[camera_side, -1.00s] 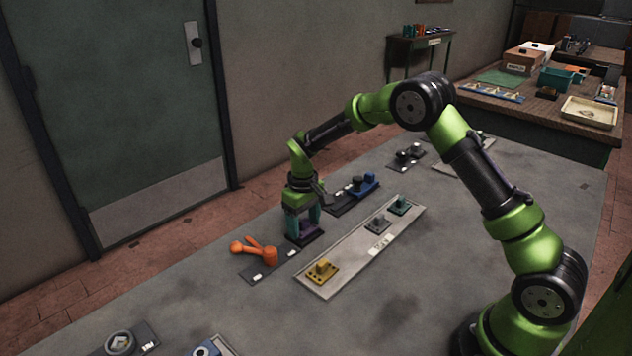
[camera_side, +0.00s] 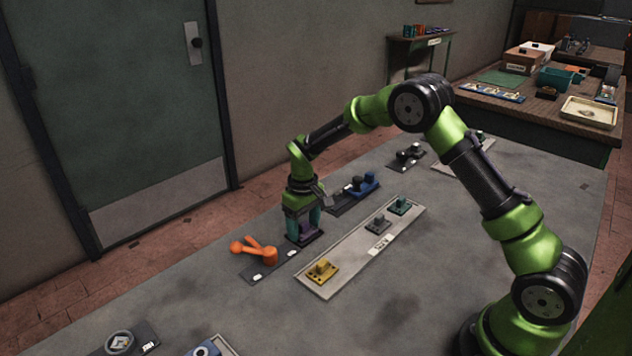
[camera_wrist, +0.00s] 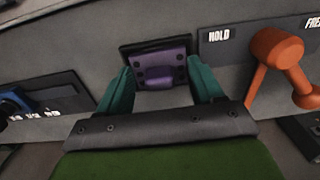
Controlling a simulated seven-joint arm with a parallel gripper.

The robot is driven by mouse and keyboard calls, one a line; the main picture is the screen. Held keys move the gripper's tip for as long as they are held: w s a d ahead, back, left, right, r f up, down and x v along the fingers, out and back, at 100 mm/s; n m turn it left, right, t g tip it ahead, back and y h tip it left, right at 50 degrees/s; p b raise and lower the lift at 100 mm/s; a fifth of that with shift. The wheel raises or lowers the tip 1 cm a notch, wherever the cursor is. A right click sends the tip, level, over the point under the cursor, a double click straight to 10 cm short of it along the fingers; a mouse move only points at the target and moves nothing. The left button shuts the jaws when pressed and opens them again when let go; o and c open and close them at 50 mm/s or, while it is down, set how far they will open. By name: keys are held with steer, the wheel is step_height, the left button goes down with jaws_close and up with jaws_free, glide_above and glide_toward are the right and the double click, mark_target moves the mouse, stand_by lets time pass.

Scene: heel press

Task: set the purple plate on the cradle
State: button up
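The purple plate (camera_wrist: 160,66) lies on a dark square base, the cradle (camera_wrist: 156,47), in the wrist view. It looks level and roughly lined up with the base. In the side view the purple plate (camera_side: 306,230) shows between the teal fingers, above the dark cradle (camera_side: 308,241). My gripper (camera_side: 303,230) points down over it. In the wrist view my gripper (camera_wrist: 160,82) has its fingers wide apart, one at each side of the plate. It looks open, though finger contact is hard to see.
An orange lever (camera_side: 262,253) stands close left of the gripper, on a dark strip marked HOLD (camera_wrist: 219,36). A pale tray (camera_side: 345,262) with a yellow piece (camera_side: 322,270) and two greyish-green pieces lies to the right. A blue fixture (camera_side: 364,186) stands behind.

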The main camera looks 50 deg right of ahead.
steer(key=o, duration=0.5)
steer(key=shift+c, duration=0.2)
step_height(320, 180, up, 17)
stand_by(0.4)
steer(key=s+a+r+m+t, duration=0.1)
steer(key=s+r+t, duration=0.1)
steer(key=s, duration=0.6)
steer(key=s+a+r+m+t+y, duration=0.1)
steer(key=s+a+r+t, duration=0.1)
steer(key=s, duration=0.7)
steer(key=s+a+r+m+t+y, duration=0.1)
steer(key=s+r+m+t, duration=0.1)
steer(key=s, duration=0.7)
steer(key=shift+s+a+r+t, duration=0.2)
steer(key=shift+a+r+t, duration=0.2)
steer(key=shift+t, duration=0.2)
